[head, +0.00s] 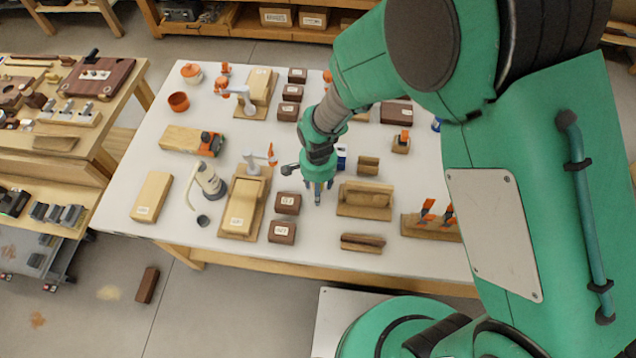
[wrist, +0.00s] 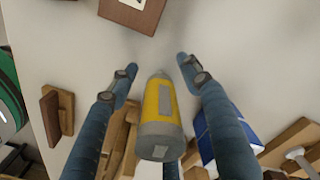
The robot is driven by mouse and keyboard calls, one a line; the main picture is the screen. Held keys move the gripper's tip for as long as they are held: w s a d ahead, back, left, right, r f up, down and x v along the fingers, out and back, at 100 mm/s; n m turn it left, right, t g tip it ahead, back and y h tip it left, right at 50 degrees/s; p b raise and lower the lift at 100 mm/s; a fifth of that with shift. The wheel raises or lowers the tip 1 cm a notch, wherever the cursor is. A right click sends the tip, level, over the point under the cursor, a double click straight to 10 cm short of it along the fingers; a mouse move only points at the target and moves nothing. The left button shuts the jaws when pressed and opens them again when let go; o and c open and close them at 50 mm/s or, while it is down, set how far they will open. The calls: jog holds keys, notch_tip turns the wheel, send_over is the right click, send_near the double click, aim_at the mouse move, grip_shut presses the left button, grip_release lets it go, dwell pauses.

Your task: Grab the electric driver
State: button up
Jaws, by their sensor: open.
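A yellow and grey tool (wrist: 160,112) with a narrow tapered tip, which looks like the electric driver, lies between the spread blue fingers of my gripper (wrist: 156,64) in the wrist view. A gap shows on both sides of it. My gripper is open and holds nothing. In the head view my gripper (head: 318,196) points down over the middle of the white table, and I cannot make out the yellow tool there, as the wrist and fingers cover that spot.
The white table (head: 115,212) is crowded. Brown labelled blocks (head: 281,232) stand left of my gripper. A wooden holder (head: 365,199) stands to its right. A blue box (wrist: 238,128) lies close to the right finger in the wrist view. Bare table shows beyond the fingertips.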

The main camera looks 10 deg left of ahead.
dwell(0.5)
grip_shut()
jog(key=shift+r, duration=0.1)
notch_tip(320, 180, up, 10)
jog(key=p, duration=0.2)
jog(key=shift+p, duration=0.3)
dwell(0.7)
